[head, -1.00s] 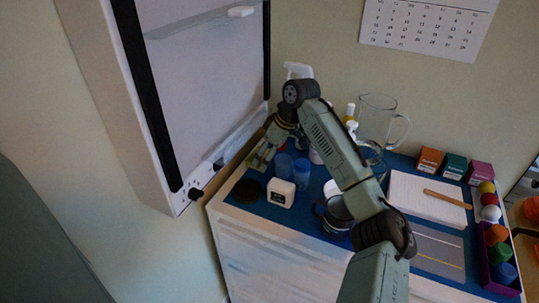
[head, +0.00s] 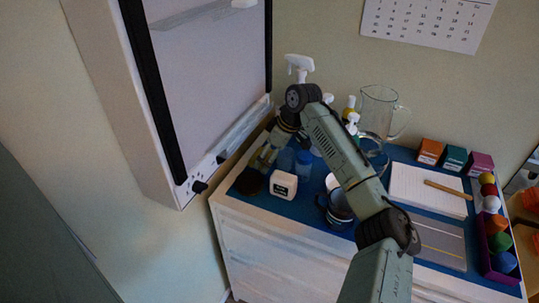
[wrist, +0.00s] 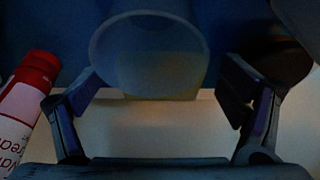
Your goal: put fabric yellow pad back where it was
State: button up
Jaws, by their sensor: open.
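I cannot make out a fabric yellow pad for certain in either view. My gripper (head: 264,158) is low at the back left of the blue-topped cabinet, beside blue cups, and partly hidden by its own wrist. In the wrist view my gripper (wrist: 160,82) has its fingers wide apart. A translucent blue cup (wrist: 148,42) stands beyond and between the fingertips, with a dull yellowish patch showing in its lower part; I cannot tell what that is. I see nothing gripped.
A red-capped tube (wrist: 28,90) lies left of the fingers. A white box (head: 284,184), a dark round item (head: 249,182), a dark mug (head: 339,207), a glass jug (head: 378,112) and a notepad (head: 425,188) share the cabinet top (head: 300,210).

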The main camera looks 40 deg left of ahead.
jog(key=shift+r, duration=0.1)
jog(key=b+v, duration=0.3)
jog(key=v, duration=0.8)
jog(key=shift+d+r, duration=0.2)
jog(key=shift+r, duration=0.2)
